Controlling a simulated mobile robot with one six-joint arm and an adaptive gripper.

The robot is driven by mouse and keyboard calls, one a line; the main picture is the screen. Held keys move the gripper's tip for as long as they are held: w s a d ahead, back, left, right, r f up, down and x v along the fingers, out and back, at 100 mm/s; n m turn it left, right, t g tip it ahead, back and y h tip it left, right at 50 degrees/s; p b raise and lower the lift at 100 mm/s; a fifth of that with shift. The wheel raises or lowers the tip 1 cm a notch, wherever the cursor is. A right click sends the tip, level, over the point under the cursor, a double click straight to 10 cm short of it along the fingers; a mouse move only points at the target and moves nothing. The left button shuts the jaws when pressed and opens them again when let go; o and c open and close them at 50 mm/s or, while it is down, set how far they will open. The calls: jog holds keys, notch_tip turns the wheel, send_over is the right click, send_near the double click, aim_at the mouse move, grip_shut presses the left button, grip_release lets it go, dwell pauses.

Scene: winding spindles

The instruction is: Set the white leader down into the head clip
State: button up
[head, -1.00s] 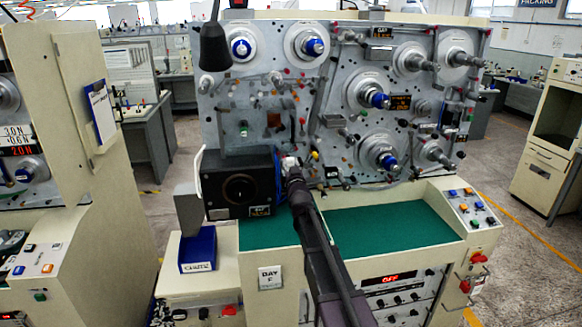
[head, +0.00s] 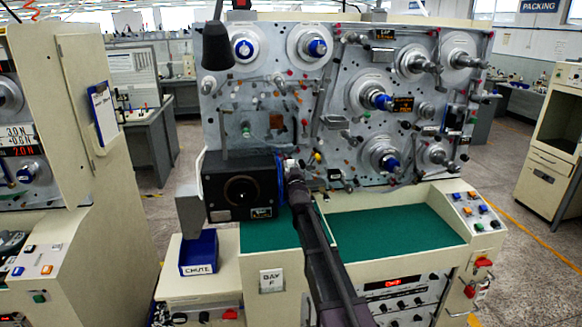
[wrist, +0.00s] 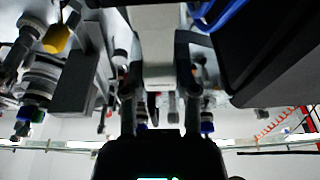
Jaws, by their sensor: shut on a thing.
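My gripper (head: 291,166) is in front of the machine's panel, at the right side of the black box. In the wrist view my gripper (wrist: 160,95) has its two dark fingers on either side of a pale block, which I take to be the white leader (wrist: 158,45). A small whitish part of the leader (head: 289,161) shows at the arm's tip in the head view. I cannot pick out the head clip for sure. My arm and gripper hide part of that area.
The black box (head: 222,193) stands close left of my gripper, with a blue strip (head: 280,178) at its right edge. The panel (head: 335,100) carries several spindles and knobs. The green work surface (head: 390,238) is clear. A blue chute bin (head: 198,252) sits lower left.

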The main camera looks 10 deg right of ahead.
jog(key=shift+f+b, duration=0.35)
jog(key=shift+f, duration=0.25)
jog(key=o, duration=0.9)
jog(key=shift+o, duration=0.2)
jog(key=shift+r, duration=0.15)
notch_tip(320, 180, up, 3)
jog(key=p, duration=0.3)
jog(key=r+v, duration=0.2)
jog(key=v, duration=0.6)
jog(key=shift+s, duration=0.6)
jog(key=shift+f, duration=0.2)
